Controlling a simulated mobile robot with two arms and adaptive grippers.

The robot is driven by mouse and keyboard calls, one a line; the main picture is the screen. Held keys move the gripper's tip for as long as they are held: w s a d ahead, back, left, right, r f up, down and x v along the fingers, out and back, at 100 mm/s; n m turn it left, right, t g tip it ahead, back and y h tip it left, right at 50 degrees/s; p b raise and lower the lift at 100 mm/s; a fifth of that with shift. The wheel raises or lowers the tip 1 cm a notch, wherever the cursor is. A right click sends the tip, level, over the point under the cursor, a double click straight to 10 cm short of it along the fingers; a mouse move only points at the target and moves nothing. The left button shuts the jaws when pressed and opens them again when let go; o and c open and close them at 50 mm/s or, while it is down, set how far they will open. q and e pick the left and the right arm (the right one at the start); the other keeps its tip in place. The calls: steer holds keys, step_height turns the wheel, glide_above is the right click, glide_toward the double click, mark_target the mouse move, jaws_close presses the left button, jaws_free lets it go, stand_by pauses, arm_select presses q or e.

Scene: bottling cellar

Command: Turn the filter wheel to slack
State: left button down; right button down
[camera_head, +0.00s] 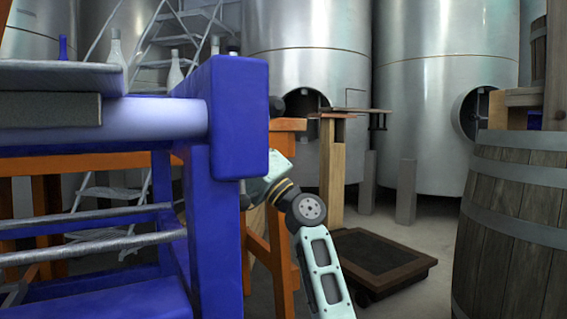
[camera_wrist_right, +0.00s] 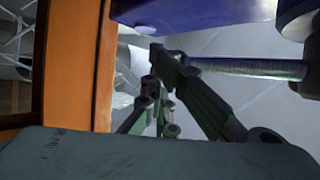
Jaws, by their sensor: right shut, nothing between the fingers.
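A blue frame, apparently the filter (camera_head: 228,120), fills the left of the head view, with grey rails (camera_head: 95,242) running into its post. No wheel can be made out in either view. My right arm reaches up behind the blue post, which hides its gripper in the head view. In the right wrist view my right gripper (camera_wrist_right: 158,78) is shut and empty. It points beneath blue rounded parts (camera_wrist_right: 190,10), left of a grey threaded-looking rod (camera_wrist_right: 250,68). I cannot tell whether it touches anything. My left gripper is not in view.
An orange stand (camera_head: 282,262) is close beside my right arm; an orange beam (camera_wrist_right: 88,65) borders the right wrist view. A dark low platform (camera_head: 375,258) lies on the floor. A wooden barrel (camera_head: 515,220) stands right. Steel tanks (camera_head: 440,100) and bottles (camera_head: 175,70) are behind.

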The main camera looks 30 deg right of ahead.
steer(key=b, duration=0.1)
steer(key=r+n+y+b, duration=0.1)
steer(key=shift+w+a+r+n+y+b, duration=0.15)
steer(key=shift+r+n+y+b, duration=0.15)
steer(key=shift+b, duration=0.05)
stand_by(1.1)
